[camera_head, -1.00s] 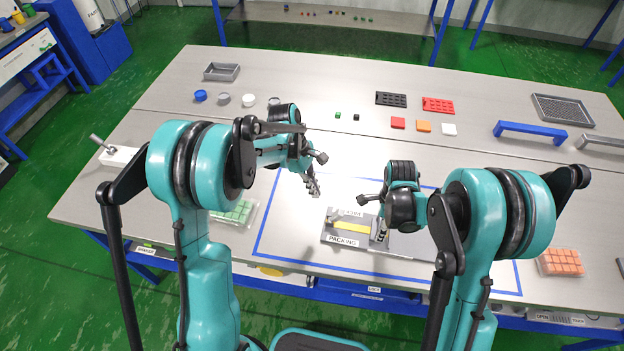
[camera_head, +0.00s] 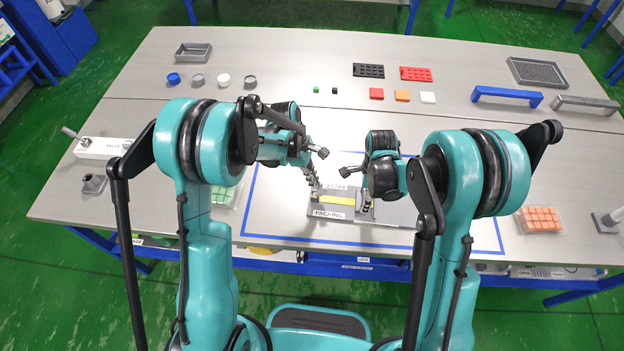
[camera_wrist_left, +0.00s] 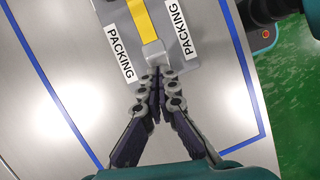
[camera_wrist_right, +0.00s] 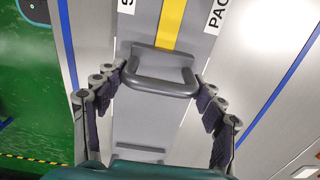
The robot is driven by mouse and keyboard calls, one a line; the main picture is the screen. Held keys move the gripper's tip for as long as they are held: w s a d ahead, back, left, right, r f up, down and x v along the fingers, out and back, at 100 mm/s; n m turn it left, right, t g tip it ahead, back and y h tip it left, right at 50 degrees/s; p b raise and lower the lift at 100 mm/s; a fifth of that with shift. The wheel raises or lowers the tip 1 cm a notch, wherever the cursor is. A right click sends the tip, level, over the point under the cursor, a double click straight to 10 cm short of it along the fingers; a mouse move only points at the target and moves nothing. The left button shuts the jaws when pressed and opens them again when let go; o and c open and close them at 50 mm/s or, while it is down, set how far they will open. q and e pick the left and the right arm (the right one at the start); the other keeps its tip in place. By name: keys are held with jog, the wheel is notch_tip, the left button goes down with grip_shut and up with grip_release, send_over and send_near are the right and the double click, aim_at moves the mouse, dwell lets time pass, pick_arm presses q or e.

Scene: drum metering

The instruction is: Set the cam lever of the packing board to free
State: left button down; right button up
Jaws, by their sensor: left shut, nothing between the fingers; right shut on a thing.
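The grey packing board (camera_head: 330,212) lies inside the blue outline on the table, with a yellow strip (camera_wrist_left: 145,22) along its middle and PACKING labels. A small light-grey block (camera_wrist_left: 154,50) sits at the strip's end; I cannot tell whether it is the cam lever. My left gripper (camera_wrist_left: 157,75) is shut and empty, its tips at this block; contact is unclear. My right gripper (camera_wrist_right: 162,75) is shut on a grey U-shaped handle (camera_wrist_right: 160,87) across the board, one finger at each side. It also shows in the head view. The lever's setting cannot be read.
A tray of green cubes (camera_head: 224,196) stands left of the board, partly behind my left arm. A tray of orange cubes (camera_head: 540,219) stands at the right. A blue bracket (camera_head: 507,96) and small coloured blocks lie farther back. The table between is mostly clear.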

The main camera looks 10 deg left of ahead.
pick_arm(q)
jog(key=shift+s+d+f+y, duration=0.15)
jog(key=shift+d+y, duration=0.25)
jog(key=shift+d, duration=0.65)
jog(key=shift+a, duration=0.2)
jog(key=shift+a+f, duration=0.1)
jog(key=shift+a, duration=0.75)
pick_arm(e)
jog(key=o, duration=1.9)
pick_arm(q)
jog(key=a+v, duration=0.1)
jog(key=v, duration=1.2)
jog(key=shift+w+f, duration=0.25)
pick_arm(e)
jog(key=shift+o, duration=0.2)
